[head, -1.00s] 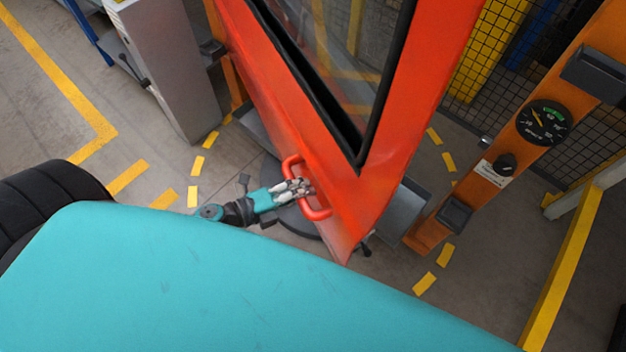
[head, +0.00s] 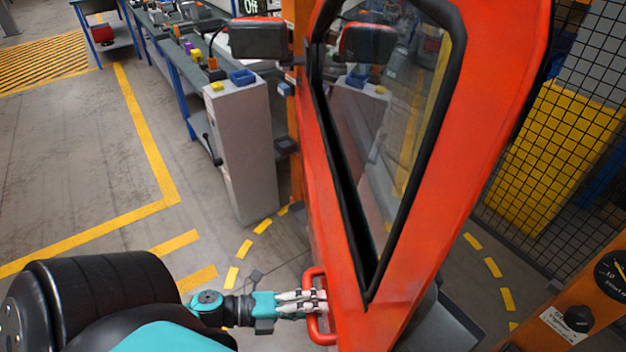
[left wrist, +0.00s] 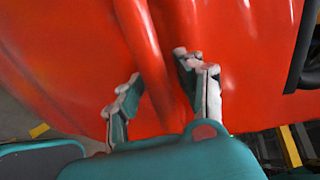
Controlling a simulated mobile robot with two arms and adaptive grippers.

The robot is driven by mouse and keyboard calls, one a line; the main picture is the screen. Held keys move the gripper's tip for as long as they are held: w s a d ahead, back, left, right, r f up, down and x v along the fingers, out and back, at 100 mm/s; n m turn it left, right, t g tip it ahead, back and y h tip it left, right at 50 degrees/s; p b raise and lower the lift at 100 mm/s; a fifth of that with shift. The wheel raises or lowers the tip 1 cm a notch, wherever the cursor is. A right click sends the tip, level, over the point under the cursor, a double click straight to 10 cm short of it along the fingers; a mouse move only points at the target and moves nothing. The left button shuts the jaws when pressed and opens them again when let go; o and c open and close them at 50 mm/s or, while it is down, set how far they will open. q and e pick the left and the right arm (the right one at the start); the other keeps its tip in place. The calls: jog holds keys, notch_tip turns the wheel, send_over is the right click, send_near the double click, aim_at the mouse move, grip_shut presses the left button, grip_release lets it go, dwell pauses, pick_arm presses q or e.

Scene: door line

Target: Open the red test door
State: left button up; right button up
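The red test door (head: 420,265) with its black-framed window fills the middle right of the head view. It stands at an angle, with a wide gap between it and the right orange post. Its red loop handle (head: 317,285) is low on the door's left part. My left gripper (head: 318,299) is at the handle. My right gripper is out of view.
A grey cabinet (head: 245,150) stands left of the door by the left orange post (head: 297,150). The right orange post (head: 560,315) carries a gauge and knob. A black mesh fence (head: 540,170) is behind. Floor at left is clear, with yellow markings.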

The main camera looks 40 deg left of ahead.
pick_arm(q)
jog(key=shift+o, duration=0.4)
jog(key=shift+s+a, duration=0.3)
jog(key=shift+s, duration=0.05)
jog(key=v, duration=1.1)
jog(key=shift+r, duration=0.1)
jog(key=s+a+f+n+g+y, duration=0.15)
jog(key=f+n+y, duration=0.5)
jog(key=f, duration=0.75)
jog(key=a+f+n+g+y, duration=0.1)
jog(key=a+f+n+y, duration=0.25)
jog(key=f+n, duration=0.85)
jog(key=s+d+f+n+g, duration=0.2)
jog(key=s+d+f+g, duration=0.2)
jog(key=f, duration=0.5)
jog(key=s+d+f+n+g, duration=0.3)
jog(key=s+d+f+g, duration=0.1)
jog(key=s+d+f, duration=0.5)
jog(key=shift+s, duration=0.35)
jog(key=shift+g, duration=0.25)
